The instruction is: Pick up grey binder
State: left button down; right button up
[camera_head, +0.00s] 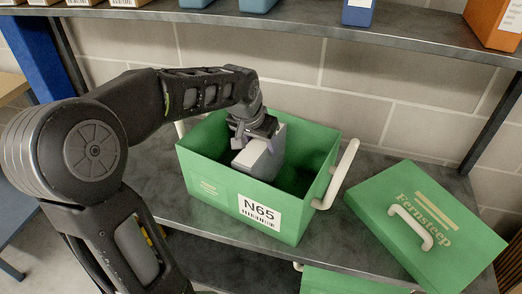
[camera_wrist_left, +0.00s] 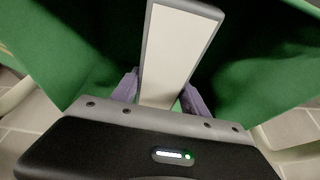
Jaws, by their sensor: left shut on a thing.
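The grey binder (camera_head: 262,153) stands upright, slightly tilted, inside an open green box (camera_head: 215,187) labelled N65. My left gripper (camera_head: 256,140) reaches down into the box and is shut on the binder's upper part. In the left wrist view the binder's pale face with grey edges (camera_wrist_left: 178,50) runs up between the two purple-grey fingers of my left gripper (camera_wrist_left: 163,92). The binder's lower end is hidden by the box wall in the head view. My right gripper is not in view.
A green lid (camera_head: 425,215) marked Fernsteep, with a white handle, lies on the shelf (camera_head: 335,235) right of the box. White handles (camera_head: 338,175) stick out from the box sides. An upper shelf (camera_head: 300,22) with bins spans above. Another green box (camera_head: 345,281) shows below.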

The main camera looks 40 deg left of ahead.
pick_arm(q)
notch_tip(320, 180, up, 26)
jog(key=p, duration=0.4)
jog(key=shift+f, duration=0.3)
